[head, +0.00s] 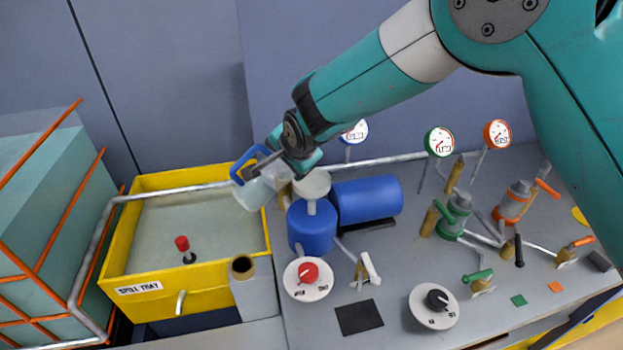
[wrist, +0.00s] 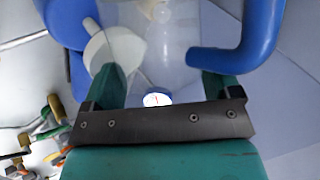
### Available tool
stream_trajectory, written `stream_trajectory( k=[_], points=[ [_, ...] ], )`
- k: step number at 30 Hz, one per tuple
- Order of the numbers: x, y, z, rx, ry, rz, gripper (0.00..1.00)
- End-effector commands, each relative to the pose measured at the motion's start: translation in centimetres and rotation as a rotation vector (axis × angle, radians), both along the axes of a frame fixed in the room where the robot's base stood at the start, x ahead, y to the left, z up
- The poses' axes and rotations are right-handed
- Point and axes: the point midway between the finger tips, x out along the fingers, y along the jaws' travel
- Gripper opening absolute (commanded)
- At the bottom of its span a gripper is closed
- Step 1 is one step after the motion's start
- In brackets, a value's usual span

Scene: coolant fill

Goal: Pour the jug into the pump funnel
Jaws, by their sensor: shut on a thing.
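My gripper (head: 277,168) is shut on the jug (head: 262,190), a translucent vessel with a blue handle (head: 243,163). The jug looks tilted and hangs in the air, to the left of the white funnel (head: 313,184) in the head view. The funnel stands on top of the blue pump body (head: 311,232). In the wrist view the jug (wrist: 165,55) shows between the fingers, with its handle (wrist: 245,40) at the right and the funnel (wrist: 112,48) close at the left. I cannot tell how full the jug is or see any stream.
The yellow spill tray (head: 185,308) lies below and left of the jug, with a red-topped knob inside. A blue cylinder (head: 368,200) lies right of the funnel. Valves, pipes and gauges (head: 439,141) crowd the right of the bench. A red dial (head: 308,279) sits in front of the pump.

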Motion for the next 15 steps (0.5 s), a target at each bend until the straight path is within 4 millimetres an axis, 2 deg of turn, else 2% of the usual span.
stream_trajectory(
  k=[15],
  points=[
    [0.19, -0.19, 0.31, 0.043, 0.022, 0.0, 0.24]
  ],
)
